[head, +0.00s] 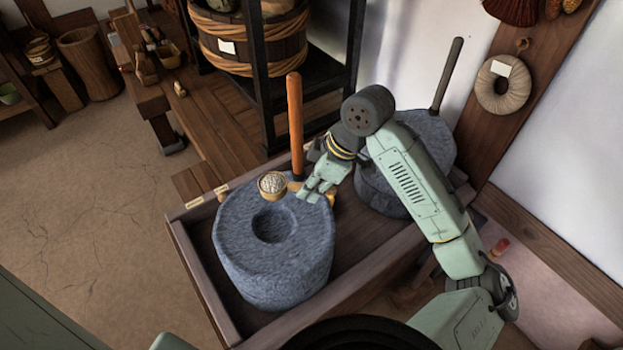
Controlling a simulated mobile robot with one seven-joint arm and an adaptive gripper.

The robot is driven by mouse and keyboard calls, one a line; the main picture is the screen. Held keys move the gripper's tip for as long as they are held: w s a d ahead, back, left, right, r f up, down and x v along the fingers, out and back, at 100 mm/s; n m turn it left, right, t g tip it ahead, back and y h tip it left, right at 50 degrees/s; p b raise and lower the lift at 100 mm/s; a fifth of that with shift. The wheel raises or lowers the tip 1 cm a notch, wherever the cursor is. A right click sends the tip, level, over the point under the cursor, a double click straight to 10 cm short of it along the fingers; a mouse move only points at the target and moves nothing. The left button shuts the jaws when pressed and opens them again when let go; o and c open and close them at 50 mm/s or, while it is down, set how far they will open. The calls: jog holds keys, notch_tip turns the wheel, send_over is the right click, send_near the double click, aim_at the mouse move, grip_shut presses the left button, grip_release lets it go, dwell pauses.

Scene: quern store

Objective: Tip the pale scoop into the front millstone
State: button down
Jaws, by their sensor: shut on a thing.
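The pale scoop (273,194) is a small tan cup filled with whitish grain or meal. It looks upright, over the far rim of the front millstone as seen in the head view. My gripper (306,188) is shut on the scoop from its right side; the fingers hide most of the scoop's handle. The front millstone (272,270) is a blue-grey stone with a round dark hole in its top. The scoop is behind that hole in the picture, not directly above it.
An orange-brown upright handle (295,120) stands close behind the scoop and gripper. A second millstone (432,140) with a dark handle (447,75) stands behind my arm. A wooden tray (213,300) surrounds the stones. A black rack (265,90) with a wooden tub stands behind. Floor at left is open.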

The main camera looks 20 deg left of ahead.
jog(key=shift+f, duration=1.85)
jog(key=shift+f+b, duration=0.25)
jog(key=shift+b, duration=0.1)
jog(key=shift+r+t+y+b, duration=0.3)
jog(key=shift+t+b, duration=0.6)
jog(key=shift+b, duration=0.15)
jog(key=shift+r+g+p, duration=0.25)
jog(key=shift+g+p, duration=0.05)
jog(key=shift+p, duration=0.55)
jog(key=shift+f+g+p, duration=0.15)
jog(key=shift+g+p, duration=0.45)
jog(key=shift+p, duration=0.1)
jog(key=shift+f+b, duration=0.4)
jog(key=shift+b, duration=0.3)
jog(key=shift+d+r+t+b, duration=0.1)
jog(key=shift+r+t+b, duration=0.05)
jog(key=shift+t+b, duration=0.75)
jog(key=shift+r, duration=0.3)
jog(key=shift+f+b, duration=0.15)
jog(key=shift+b, duration=0.3)
